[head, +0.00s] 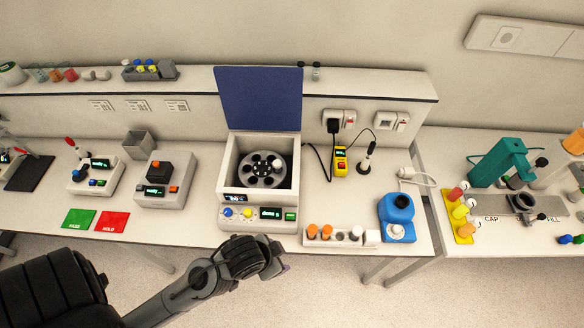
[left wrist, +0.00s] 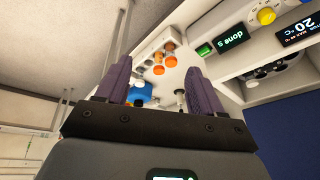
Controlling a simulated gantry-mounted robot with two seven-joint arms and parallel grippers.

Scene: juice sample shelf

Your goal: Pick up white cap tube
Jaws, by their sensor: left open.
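A white rack (head: 338,244) stands at the front edge of the bench, right of the centrifuge. It holds orange-capped tubes (head: 312,230) at its left and paler tops further right. One pale top (head: 356,232) looks white, but it is too small to be sure that it is the white cap tube. My left gripper (head: 276,266) is in front of the bench edge, left of the rack and apart from it. In the left wrist view its purple fingers (left wrist: 163,88) are spread with nothing held between them; the rack's orange caps (left wrist: 170,61) show beyond them. My right gripper is not in view.
The centrifuge (head: 226,182) has its blue lid (head: 260,98) raised and its rotor (head: 264,170) exposed. A blue device (head: 397,208) stands just right of the rack. Further right, a yellow holder (head: 463,232) carries coloured tubes with pale ends beside a teal press (head: 503,160).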

